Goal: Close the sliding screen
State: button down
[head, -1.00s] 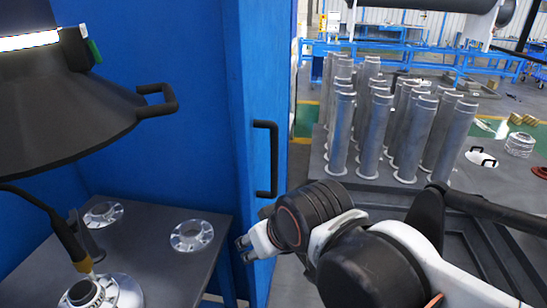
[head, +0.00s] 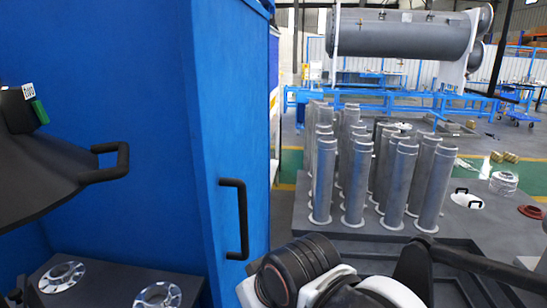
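The sliding screen (head: 238,130) is a tall blue panel at the left of the head view. A black bar handle (head: 241,220) stands upright on its face near the right edge. My gripper (head: 249,291) is at the bottom edge of the view, below and slightly right of the handle and apart from it in the picture. Only its white and black wrist end shows clearly; the fingers are hidden or cut off by the frame, so their opening cannot be told.
A dark conical hood (head: 45,165) with its own handle hangs at the left, above a dark table (head: 105,285) with flanged rings. Several grey metal tubes (head: 322,185) stand on a platform to the right. Blue workbenches (head: 385,98) are farther back.

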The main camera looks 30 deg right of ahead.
aim_at(226, 43)
jog(key=i+l, duration=0.15)
jog(key=l, duration=0.2)
jog(key=i+l, duration=0.2)
jog(key=l, duration=0.15)
jog(key=i+l, duration=0.15)
jog(key=l, duration=0.2)
jog(key=i+l, duration=0.15)
jog(key=l, duration=0.2)
jog(key=i+l, duration=0.15)
jog(key=l, duration=0.2)
jog(key=i+l, duration=0.2)
jog(key=l, duration=0.15)
jog(key=i+l+u, duration=0.1)
jog(key=l, duration=0.25)
jog(key=i+l, duration=1.25)
jog(key=i+j, duration=0.1)
jog(key=i, duration=0.2)
